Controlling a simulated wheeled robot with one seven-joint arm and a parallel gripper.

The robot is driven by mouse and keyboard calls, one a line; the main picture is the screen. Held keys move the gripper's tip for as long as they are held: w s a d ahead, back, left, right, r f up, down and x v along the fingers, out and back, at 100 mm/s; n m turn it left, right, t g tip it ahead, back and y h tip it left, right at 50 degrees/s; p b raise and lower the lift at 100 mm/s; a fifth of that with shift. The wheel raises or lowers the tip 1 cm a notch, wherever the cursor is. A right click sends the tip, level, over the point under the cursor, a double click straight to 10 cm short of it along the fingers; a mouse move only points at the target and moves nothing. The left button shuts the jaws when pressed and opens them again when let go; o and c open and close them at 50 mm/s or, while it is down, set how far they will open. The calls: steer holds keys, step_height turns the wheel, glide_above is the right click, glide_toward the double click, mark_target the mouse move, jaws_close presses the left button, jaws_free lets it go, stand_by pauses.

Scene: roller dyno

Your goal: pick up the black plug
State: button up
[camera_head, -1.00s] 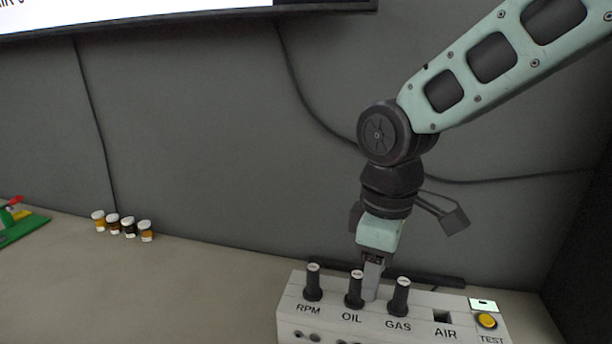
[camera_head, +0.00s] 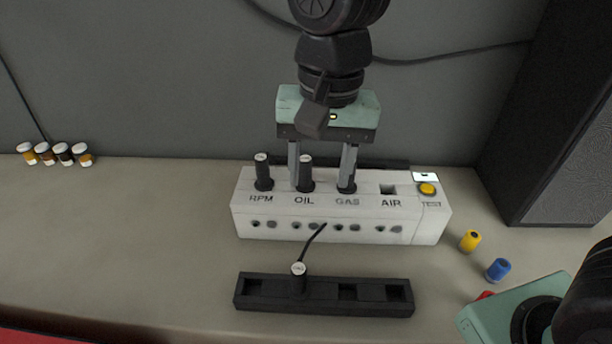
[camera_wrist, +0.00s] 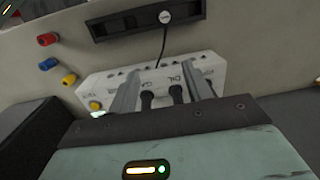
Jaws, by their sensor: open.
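Three black plugs with white caps stand upright in the white box (camera_head: 300,224): one at RPM (camera_head: 263,172), one at OIL (camera_head: 306,174), one at GAS (camera_head: 346,188). Another black plug (camera_head: 298,280) with a cable stands in the black rack in front; it also shows in the wrist view (camera_wrist: 166,16). My gripper (camera_head: 321,184) is open, fingers pointing down at the box. Its left finger is beside the OIL plug and its right finger overlaps the GAS plug. In the wrist view my gripper (camera_wrist: 160,72) has two plugs showing between its fingers; contact cannot be told.
The black rack (camera_head: 323,308) has empty sockets. The AIR socket (camera_head: 388,189) is empty, beside a yellow TEST button (camera_head: 428,189). Small jars stand far left.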

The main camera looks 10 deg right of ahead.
steer(key=w+r+m+b, duration=0.1)
steer(key=w+r+m, duration=0.1)
steer(key=w+m, duration=0.75)
steer(key=r+m+b, duration=0.1)
steer(key=r+m, duration=0.1)
steer(key=m, duration=0.5)
glide_above(306, 170)
steer(key=w+d, duration=0.1)
steer(key=w, duration=0.1)
steer(key=shift+h, duration=0.4)
step_height(306, 170, down, 12)
steer(key=shift+f+p, duration=0.1)
steer(key=shift+p, duration=0.8)
steer(key=shift+s+a+f+p, duration=0.1)
steer(key=shift+f+p, duration=0.2)
steer(key=shift+f, duration=0.6)
steer(key=shift+s+a+f+p, duration=0.15)
steer(key=shift+f+p, duration=0.2)
steer(key=shift+f, duration=0.55)
steer(key=shift+s+a+f+p, duration=0.1)
steer(key=shift+f+p, duration=0.2)
steer(key=shift+f, duration=0.6)
steer(key=shift+c, duration=0.3)
steer(key=shift+w, duration=0.1)
steer(key=c, duration=0.9)
